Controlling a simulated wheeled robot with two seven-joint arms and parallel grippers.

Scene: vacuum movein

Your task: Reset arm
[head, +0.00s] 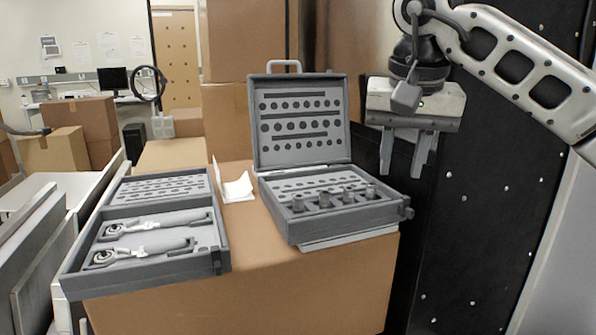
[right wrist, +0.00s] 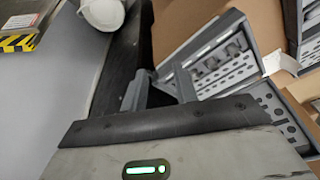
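My right gripper (head: 402,170) hangs in the air to the right of the open toolbox, pointing down. Its two fingers are apart with nothing between them. In the right wrist view the gripper (right wrist: 160,84) also shows two separated, empty fingers. My left gripper is in neither view. The grey toolbox (head: 302,158) stands with its lid upright on the cardboard box. Several grey sockets stand in its tray. It also shows in the right wrist view (right wrist: 279,106).
A flat open tool case (head: 217,265) with two wrench-like tools lies at the left on the cardboard box (head: 300,290). A white paper piece (head: 237,188) lies between the cases. A black panel (head: 480,200) stands right behind my right arm. Brown boxes (head: 245,40) are stacked behind.

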